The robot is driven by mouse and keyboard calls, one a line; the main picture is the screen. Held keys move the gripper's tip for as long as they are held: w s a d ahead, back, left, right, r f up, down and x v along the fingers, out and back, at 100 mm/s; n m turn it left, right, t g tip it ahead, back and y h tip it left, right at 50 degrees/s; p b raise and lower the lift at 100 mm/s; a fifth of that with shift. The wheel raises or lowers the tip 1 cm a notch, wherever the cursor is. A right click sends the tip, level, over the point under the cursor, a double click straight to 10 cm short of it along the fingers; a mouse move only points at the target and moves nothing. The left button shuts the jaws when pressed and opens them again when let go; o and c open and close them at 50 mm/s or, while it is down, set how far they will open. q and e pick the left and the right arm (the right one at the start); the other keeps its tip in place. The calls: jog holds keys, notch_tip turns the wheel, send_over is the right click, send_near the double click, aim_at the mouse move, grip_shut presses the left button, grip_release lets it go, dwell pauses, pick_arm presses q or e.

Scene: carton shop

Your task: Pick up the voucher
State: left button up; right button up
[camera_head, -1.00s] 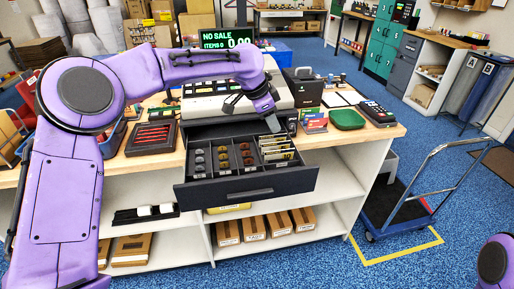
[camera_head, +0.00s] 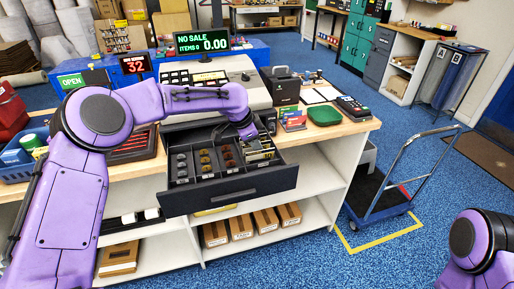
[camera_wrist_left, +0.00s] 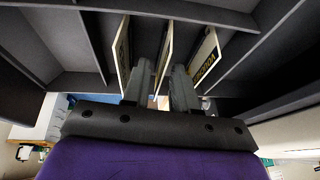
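The vouchers are thin cards standing on edge in the right compartments of the open cash drawer (camera_head: 230,188). In the left wrist view, a left card (camera_wrist_left: 122,50), a middle card (camera_wrist_left: 163,55) and a right card (camera_wrist_left: 205,60) stand apart between dark dividers. My left gripper (camera_wrist_left: 161,86) reaches down into the drawer, fingers apart, one on each side of the middle card's lower part in the picture. I cannot see either finger pressing on it. In the head view, my left gripper (camera_head: 252,138) partly covers the cards (camera_head: 261,151). My right gripper is out of view.
The drawer's left compartments hold coins (camera_head: 204,160). The cash register (camera_head: 215,85) stands behind the drawer. A green dish (camera_head: 324,115) and a card terminal (camera_head: 352,108) lie to the right. A hand cart (camera_head: 385,205) stands right of the counter.

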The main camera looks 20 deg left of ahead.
pick_arm(q)
jog(key=shift+a, duration=0.1)
grip_shut()
jog(key=shift+r, duration=0.25)
notch_tip(320, 180, up, 2)
jog(key=shift+r, duration=0.15)
jog(key=s+d+r+b, duration=0.1)
jog(key=s+r+b, duration=0.3)
jog(key=s+r, duration=0.6)
jog(key=s, duration=0.4)
jog(key=shift+d+r, duration=0.15)
jog(key=shift+d, duration=0.25)
